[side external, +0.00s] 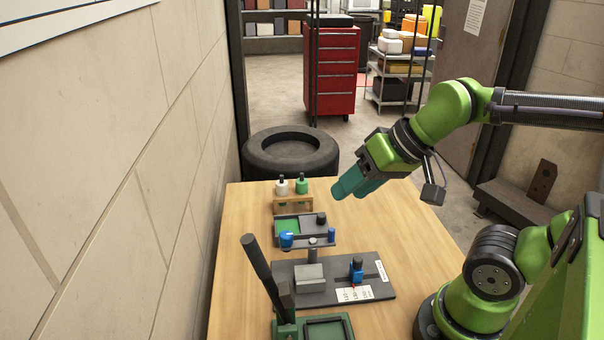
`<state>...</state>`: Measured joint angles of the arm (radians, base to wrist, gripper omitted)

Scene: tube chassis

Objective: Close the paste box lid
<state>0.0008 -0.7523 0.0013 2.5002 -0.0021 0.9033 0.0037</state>
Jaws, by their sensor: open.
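A low green box (342,329) with a dark recessed top sits at the near edge of the table, partly cut off by the picture's bottom; it appears to be the paste box. My gripper (351,187), with teal fingers, is open and empty. It hangs above the table's far right part, well away from the green box.
On the wooden table (232,230) stand a grey plate (323,290) with a block, a blue piece and labels, a tray (314,233) with a green patch and blue knob, and a small wooden bottle rack (292,203). A wall (110,170) runs along the left.

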